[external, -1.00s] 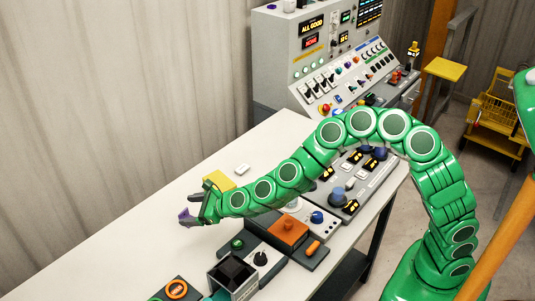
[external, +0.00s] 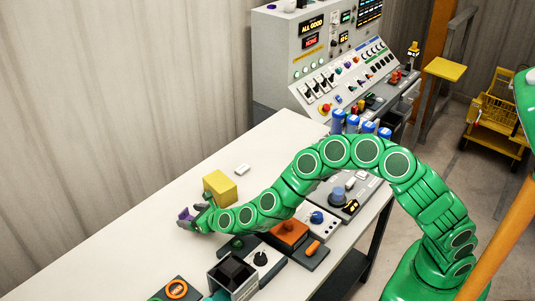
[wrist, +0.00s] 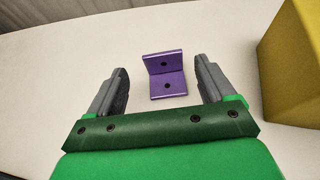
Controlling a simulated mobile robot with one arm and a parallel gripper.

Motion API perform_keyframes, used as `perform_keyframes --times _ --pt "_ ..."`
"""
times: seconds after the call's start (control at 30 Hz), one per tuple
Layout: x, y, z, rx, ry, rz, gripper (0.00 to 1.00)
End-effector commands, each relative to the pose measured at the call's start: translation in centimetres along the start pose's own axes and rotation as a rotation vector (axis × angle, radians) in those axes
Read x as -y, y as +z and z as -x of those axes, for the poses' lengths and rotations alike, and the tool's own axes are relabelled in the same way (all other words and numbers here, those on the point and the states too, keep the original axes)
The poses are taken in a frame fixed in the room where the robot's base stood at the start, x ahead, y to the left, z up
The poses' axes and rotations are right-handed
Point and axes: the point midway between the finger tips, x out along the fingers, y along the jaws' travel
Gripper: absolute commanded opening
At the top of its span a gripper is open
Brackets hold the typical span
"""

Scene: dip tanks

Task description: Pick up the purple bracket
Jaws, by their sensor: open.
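The purple bracket (wrist: 166,76) is an L-shaped piece with a hole in each plate. In the wrist view it lies on the white table, just beyond and between the tips of my gripper (wrist: 164,82). The jaws are open, one finger to each side, with a gap to the bracket on both sides. In the external view the bracket (external: 184,214) shows beside my gripper (external: 194,219), partly hidden by the fingers.
A yellow block (external: 220,188) stands close to my gripper; it also shows at the right of the wrist view (wrist: 295,65). A small white piece (external: 242,169) lies behind it. Control boxes, including an orange one (external: 289,232), line the table's near side. The table's left part is clear.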

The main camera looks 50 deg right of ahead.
Motion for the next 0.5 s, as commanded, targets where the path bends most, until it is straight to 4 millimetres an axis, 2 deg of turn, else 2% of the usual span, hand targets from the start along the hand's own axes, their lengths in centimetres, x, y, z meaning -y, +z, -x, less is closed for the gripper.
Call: perform_keyframes --times 0.5 --pt "0.5 -0.2 -3.9 0.001 -0.002 0.003 0.83"
